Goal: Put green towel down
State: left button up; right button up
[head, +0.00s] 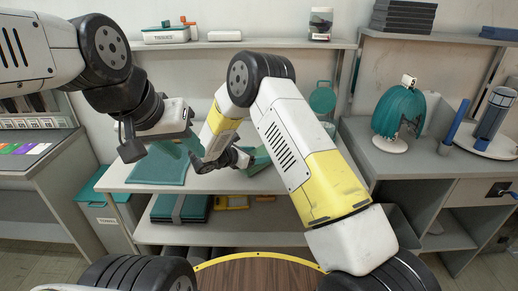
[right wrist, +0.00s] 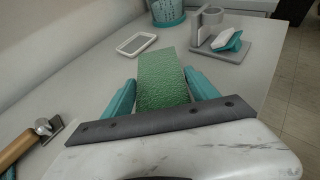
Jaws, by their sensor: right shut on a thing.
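The green towel (right wrist: 162,80) is a flat, textured green strip in the right wrist view. It lies between the two teal fingers of my right gripper (right wrist: 160,100), which is shut on it. I cannot tell whether the towel touches the tabletop. My left gripper (head: 180,148) hangs over the left part of the table, fingers apart and empty, above a teal mat (head: 155,172).
In the right wrist view, a white-framed tray (right wrist: 137,44), a teal basket (right wrist: 167,12), a grey stand (right wrist: 215,48) and a wooden-handled tool (right wrist: 20,148) lie around. Bare tabletop shows between them. A shelf (head: 240,44) runs behind the table.

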jog(key=shift+s+a+f, duration=0.1)
jog(key=shift+f, duration=0.55)
jog(key=shift+f, duration=0.1)
jog(key=o, duration=1.5)
jog(key=shift+f, duration=0.1)
jog(key=shift+c, duration=0.2)
